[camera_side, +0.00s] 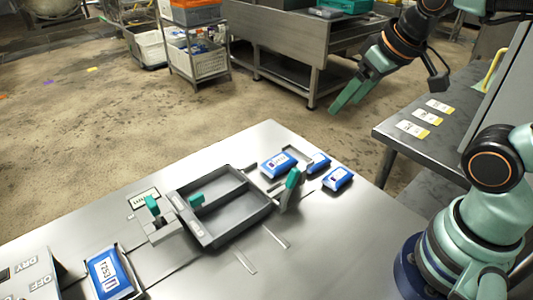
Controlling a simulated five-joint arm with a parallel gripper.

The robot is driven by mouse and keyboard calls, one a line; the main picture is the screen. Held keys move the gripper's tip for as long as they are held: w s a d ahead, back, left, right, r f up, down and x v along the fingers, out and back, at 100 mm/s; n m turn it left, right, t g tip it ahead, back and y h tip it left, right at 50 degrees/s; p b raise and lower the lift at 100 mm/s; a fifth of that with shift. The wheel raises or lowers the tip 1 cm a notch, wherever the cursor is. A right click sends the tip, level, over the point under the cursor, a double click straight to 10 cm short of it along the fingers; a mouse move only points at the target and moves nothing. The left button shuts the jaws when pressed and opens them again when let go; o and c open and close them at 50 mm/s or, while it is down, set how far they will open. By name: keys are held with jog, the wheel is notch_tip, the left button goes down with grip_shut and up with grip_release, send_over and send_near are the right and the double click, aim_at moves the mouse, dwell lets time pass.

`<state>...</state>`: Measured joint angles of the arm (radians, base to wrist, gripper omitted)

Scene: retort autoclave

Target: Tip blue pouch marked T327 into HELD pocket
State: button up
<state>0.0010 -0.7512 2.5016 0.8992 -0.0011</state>
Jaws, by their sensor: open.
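A large blue pouch (108,275) with a white label lies at the front left of the steel table, in a shallow dark holder. Its print is upside down to me and I cannot surely read T327. A dark grey tray (262,211) with two pockets sits mid-table. Its small labels are too small to read, so I cannot tell which pocket is HELD. My gripper (342,102) is open and empty, high above and beyond the table's back right edge, well apart from the pouch and tray.
Blue pouches (278,163), (318,162) and (338,178) lie behind the tray. Teal-handled levers (152,207) and (292,180) stand beside it. A control box (30,272) marked DRY and OFF is at front left. The table's front right is clear.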

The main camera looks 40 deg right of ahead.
jog(key=c, duration=0.8)
jog(key=shift+w+a+m, duration=0.1)
jog(key=shift+a+m, duration=0.1)
jog(key=shift+m, duration=0.4)
grip_shut()
jog(key=w+a+f+m+g, duration=0.1)
jog(key=a+f+m, duration=0.3)
jog(key=m, duration=0.4)
jog(key=w+a+f+m+g, duration=0.1)
jog(key=a+f+m+g, duration=0.3)
jog(key=m, duration=0.4)
jog(key=shift+a+f+m, duration=0.4)
jog(key=shift+a+f, duration=0.05)
jog(key=shift+f, duration=0.95)
